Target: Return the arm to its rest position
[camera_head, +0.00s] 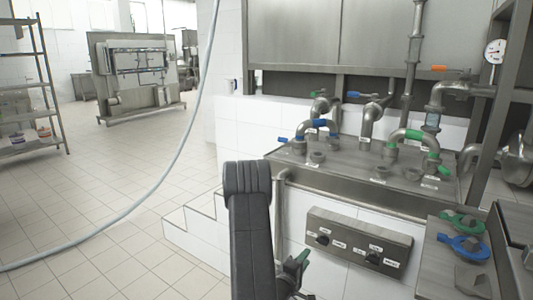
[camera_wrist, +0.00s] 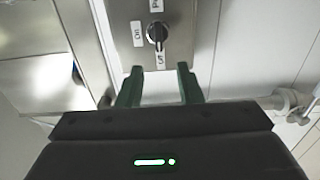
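My gripper (camera_wrist: 159,75) shows in the wrist view with its two green fingers apart and nothing between them. Beyond the fingertips is a dark rotary knob (camera_wrist: 157,36) on a grey metal panel, with small white labels around it. The knob appears clear of the fingers. In the head view my arm reaches up and bends at the lower middle, and the green of my gripper (camera_head: 297,262) shows low, left of the control panel (camera_head: 347,249). That panel carries two dark knobs. Much of the gripper is hidden behind my arm there.
A metal counter (camera_head: 345,193) with pipes and blue, green and orange handles stands behind the panel. Blue and green valve parts (camera_head: 466,241) lie on a metal surface at right. White tiled steps (camera_head: 190,226) are left of my arm. A hose (camera_head: 178,160) hangs across open floor.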

